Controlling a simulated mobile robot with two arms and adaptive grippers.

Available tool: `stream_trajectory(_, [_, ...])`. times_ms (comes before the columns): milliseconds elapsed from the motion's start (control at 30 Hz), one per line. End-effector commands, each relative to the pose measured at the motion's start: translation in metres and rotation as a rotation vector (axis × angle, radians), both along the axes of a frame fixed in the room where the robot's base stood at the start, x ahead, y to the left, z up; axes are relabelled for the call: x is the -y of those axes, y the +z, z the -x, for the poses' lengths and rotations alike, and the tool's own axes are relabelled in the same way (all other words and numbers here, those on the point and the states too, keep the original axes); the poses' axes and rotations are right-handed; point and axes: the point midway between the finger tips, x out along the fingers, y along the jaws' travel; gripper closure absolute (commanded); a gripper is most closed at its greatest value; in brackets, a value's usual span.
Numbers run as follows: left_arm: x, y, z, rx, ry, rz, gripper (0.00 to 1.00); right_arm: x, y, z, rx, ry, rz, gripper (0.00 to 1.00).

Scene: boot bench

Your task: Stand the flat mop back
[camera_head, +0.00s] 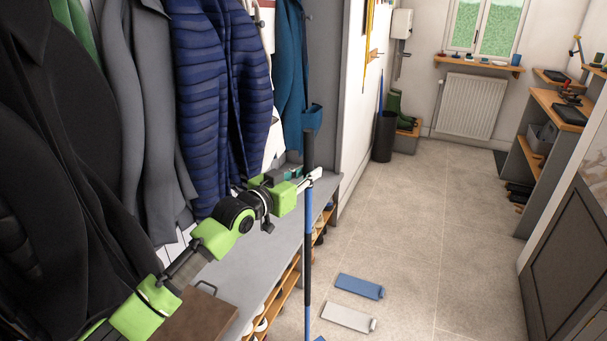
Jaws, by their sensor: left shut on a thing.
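The flat mop's pole (308,240) stands nearly upright in front of the bench, with a dark upper grip and a blue shaft. Its lower end runs to the bottom edge, where a small blue piece shows; most of the mop head is out of view. My left gripper (314,177) is shut on the pole below its dark top. My right gripper is not in view.
A grey bench (262,240) with shoes below and hanging coats (215,95) lines the left. A blue pad (360,286) and a grey pad (348,316) lie on the floor. A dark bin (384,138) stands farther back. The middle floor is clear.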

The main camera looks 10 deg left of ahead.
Motion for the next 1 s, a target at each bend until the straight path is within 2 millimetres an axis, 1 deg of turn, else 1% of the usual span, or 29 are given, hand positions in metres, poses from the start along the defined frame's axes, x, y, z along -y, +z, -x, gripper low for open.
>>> stream_trajectory(400, [0.0,-0.038,0.0,0.006,0.0,0.002,1.0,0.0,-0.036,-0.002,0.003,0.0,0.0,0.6])
stream_trajectory(500, [0.0,-0.045,0.0,0.006,0.0,0.003,1.0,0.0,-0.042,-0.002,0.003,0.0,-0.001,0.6])
stream_trajectory(633, [0.0,-0.049,0.0,0.006,0.0,0.003,1.0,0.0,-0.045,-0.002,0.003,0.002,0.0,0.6])
stream_trajectory(1000, [0.0,-0.048,0.0,0.007,0.0,0.002,1.0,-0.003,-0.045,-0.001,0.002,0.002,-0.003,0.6])
